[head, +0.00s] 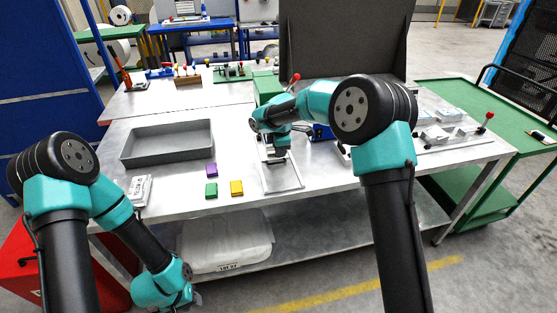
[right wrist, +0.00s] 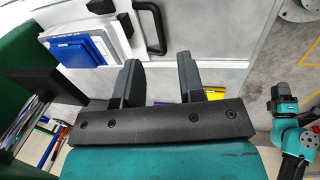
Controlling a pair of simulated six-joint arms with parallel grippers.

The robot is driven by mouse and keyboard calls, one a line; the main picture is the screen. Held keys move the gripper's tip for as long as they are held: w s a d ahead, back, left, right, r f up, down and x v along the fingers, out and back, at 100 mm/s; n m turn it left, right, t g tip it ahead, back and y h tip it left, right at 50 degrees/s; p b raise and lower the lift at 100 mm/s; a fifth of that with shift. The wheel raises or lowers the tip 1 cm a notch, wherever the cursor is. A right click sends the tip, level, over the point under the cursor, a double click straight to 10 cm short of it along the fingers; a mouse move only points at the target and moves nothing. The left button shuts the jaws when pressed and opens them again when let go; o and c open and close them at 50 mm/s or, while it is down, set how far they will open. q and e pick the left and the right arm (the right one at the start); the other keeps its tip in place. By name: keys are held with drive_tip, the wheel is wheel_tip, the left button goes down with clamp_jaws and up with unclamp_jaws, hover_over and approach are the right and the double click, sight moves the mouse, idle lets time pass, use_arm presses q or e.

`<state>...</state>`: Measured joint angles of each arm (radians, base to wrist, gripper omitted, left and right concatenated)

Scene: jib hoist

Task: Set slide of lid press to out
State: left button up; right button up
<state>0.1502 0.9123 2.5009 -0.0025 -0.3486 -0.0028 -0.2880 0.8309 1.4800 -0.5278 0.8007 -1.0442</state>
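The lid press appears to be the unit behind my right gripper, with a blue part (head: 322,132) showing; my right arm hides much of it. A pale flat plate or frame (head: 284,184), perhaps its slide, lies on the bench below my right gripper (head: 277,157). In the right wrist view a black U-shaped handle (right wrist: 153,28) stands on a pale metal surface, beyond the fingertips. My right gripper (right wrist: 160,78) is open, its two fingers apart with nothing between them. My left gripper (head: 193,299) hangs low before the bench; its fingers are too unclear to judge.
A grey tray (head: 168,146) stands left on the bench. Purple (head: 211,169), green (head: 211,189) and yellow (head: 236,187) blocks lie between tray and plate. A dark panel (head: 345,40) rises behind. A fixture with a red-knobbed lever (head: 487,118) stands right. A green cart (head: 490,100) adjoins the bench.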

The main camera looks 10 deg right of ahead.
sight(278, 163)
drive_tip(key=f, duration=0.3)
drive_tip(key=w+f, duration=0.1)
drive_tip(key=f, duration=0.2)
drive_tip(key=shift+w+f, duration=0.15)
drive_tip(key=shift+c, duration=0.5)
clamp_jaws()
drive_tip(key=shift+a, duration=0.1)
